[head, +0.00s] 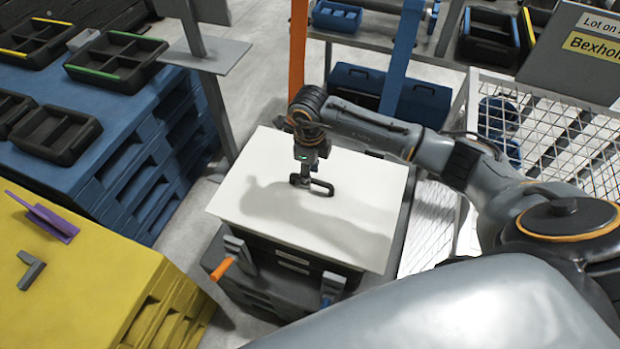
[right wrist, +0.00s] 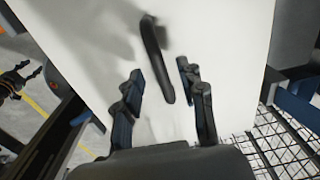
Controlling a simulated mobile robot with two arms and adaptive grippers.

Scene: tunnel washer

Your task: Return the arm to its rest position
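My right gripper (head: 305,178) points down over a white panel (head: 350,228) from the right arm. In the right wrist view its two fingers (right wrist: 159,72) stand apart, with white showing on both sides of a dark handle (right wrist: 153,45) between them. The handle (head: 324,187) is fixed on the panel's top and shows beside the gripper in the head view. I cannot tell the height of the fingertips over the panel. My left gripper (right wrist: 22,80) shows at the left edge of the right wrist view, its fingers apart. It is outside the head view.
The panel lies on a dark crate-like base with an orange lever (head: 222,268). A white wire cage (head: 545,130) stands close at the right, under my right arm. Blue pallets (head: 105,95) with black trays and a yellow pallet (head: 75,290) stand left. An orange post (head: 298,45) rises behind.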

